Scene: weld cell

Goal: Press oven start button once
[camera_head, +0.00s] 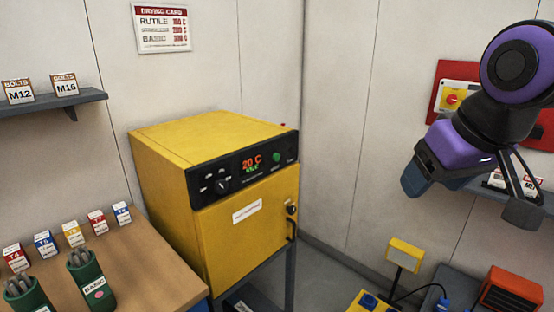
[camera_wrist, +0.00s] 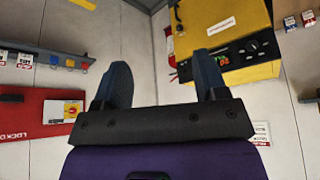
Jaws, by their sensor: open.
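The yellow oven (camera_head: 185,160) stands left of centre in the head view, with its door shut. Its black control panel (camera_head: 235,180) has a display (camera_head: 251,162) reading 20 C, a knob (camera_head: 222,186) and a round green button (camera_head: 277,156) on the right side. The oven (camera_wrist: 225,20) also shows upside down at the top right of the wrist view, its panel (camera_wrist: 232,58) partly covered by a finger. My gripper (camera_head: 468,196) is up at the right in the head view, well apart from the oven. It is open and empty; both fingers show in the wrist view (camera_wrist: 164,78).
A wooden bench (camera_head: 140,262) with green rod holders (camera_head: 88,280) and small labelled boxes is left of the oven. A shelf (camera_head: 50,103) and a drying card (camera_head: 161,27) are on the wall. A red lockout board (camera_head: 450,78) is behind my arm. Space between gripper and oven looks clear.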

